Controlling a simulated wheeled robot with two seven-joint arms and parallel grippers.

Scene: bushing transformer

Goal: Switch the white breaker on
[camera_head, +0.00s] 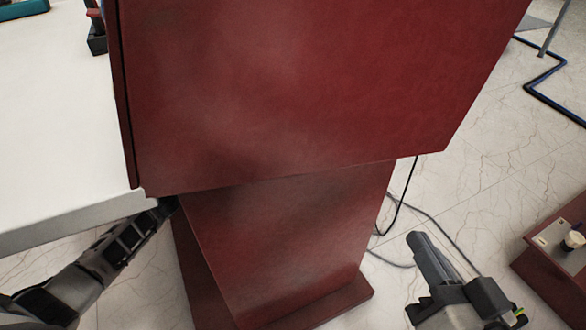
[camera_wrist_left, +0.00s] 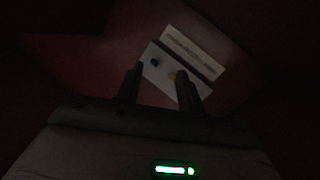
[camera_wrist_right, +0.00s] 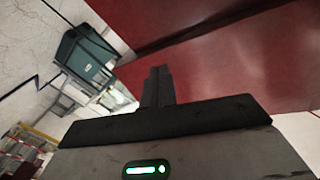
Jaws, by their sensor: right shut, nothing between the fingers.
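I cannot make out a white breaker for certain. In the left wrist view a pale panel (camera_wrist_left: 165,72) with a dark knob (camera_wrist_left: 155,62) and a yellow spot (camera_wrist_left: 172,76) lies beyond my left gripper (camera_wrist_left: 158,82). Its two fingers stand apart with nothing seen between them. In the head view the left arm runs behind the red cabinet (camera_head: 300,90), which hides that gripper. My right gripper (camera_head: 416,238) is shut and empty, right of the cabinet's red base. Its closed fingers also show in the right wrist view (camera_wrist_right: 160,72).
A white table (camera_head: 60,130) stands at the left against the cabinet. A low red box with a metal panel (camera_head: 550,238) and a white knob (camera_head: 573,240) stands at the right edge. Cables (camera_head: 404,200) lie on the marble floor between the cabinet and that box.

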